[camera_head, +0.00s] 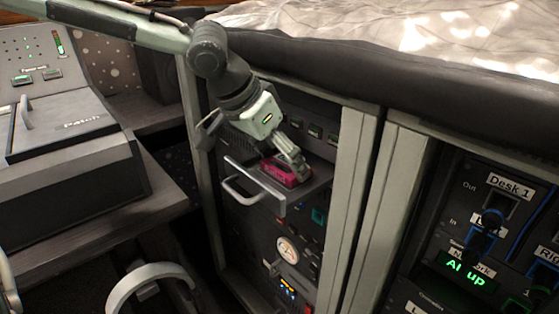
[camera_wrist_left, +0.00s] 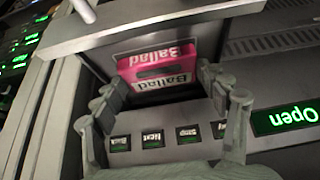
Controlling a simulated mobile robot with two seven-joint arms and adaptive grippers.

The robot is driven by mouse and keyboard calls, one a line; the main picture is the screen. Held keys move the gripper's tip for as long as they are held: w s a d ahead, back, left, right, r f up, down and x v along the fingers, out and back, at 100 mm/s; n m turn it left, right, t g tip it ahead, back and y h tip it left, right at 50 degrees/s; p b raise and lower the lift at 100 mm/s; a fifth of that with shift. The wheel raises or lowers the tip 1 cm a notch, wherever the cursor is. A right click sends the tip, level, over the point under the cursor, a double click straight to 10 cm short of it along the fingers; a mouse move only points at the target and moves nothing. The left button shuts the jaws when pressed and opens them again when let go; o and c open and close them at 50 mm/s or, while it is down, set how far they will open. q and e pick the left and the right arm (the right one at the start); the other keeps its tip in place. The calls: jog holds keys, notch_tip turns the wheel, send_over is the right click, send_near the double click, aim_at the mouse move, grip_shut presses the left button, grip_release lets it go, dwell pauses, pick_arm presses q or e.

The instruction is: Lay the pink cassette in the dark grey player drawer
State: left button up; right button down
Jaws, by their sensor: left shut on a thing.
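The pink cassette (camera_head: 280,174) is labelled "Ballad" and sits within the outline of the pulled-out drawer. It also shows in the left wrist view (camera_wrist_left: 155,76), its label upside down. My left gripper (camera_head: 294,163) reaches down from above and is shut on the cassette; its fingers (camera_wrist_left: 161,86) flank it in the left wrist view. The dark grey player drawer (camera_head: 316,181) stands open, with a pale bar handle (camera_head: 240,190) on its front. I cannot tell whether the cassette touches the drawer floor. My right gripper is not in view.
Above the drawer, the player has small buttons and a green "Open" display (camera_wrist_left: 276,121). A pale cabinet post (camera_head: 350,190) stands right of the drawer. A padded dark edge (camera_head: 330,72) overhangs above. A grey patch console (camera_head: 65,120) is at the left.

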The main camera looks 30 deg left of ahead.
aim_at(270, 181)
pick_arm(q)
jog(key=o, duration=1.2)
jog(key=shift+c, duration=0.2)
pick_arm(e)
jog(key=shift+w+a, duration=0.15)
pick_arm(q)
jog(key=p+v, duration=0.2)
jog(key=v, duration=0.4)
jog(key=shift+w+r, duration=0.1)
jog(key=shift+r, duration=0.15)
jog(key=shift+s+p+v, duration=0.2)
jog(key=shift+p+v, duration=0.5)
jog(key=shift+v, duration=2.2)
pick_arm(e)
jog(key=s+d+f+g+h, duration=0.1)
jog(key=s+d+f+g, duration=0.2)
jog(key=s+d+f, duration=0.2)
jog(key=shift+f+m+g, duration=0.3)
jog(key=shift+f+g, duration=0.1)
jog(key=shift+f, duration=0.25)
pick_arm(q)
jog(key=shift+f, duration=0.1)
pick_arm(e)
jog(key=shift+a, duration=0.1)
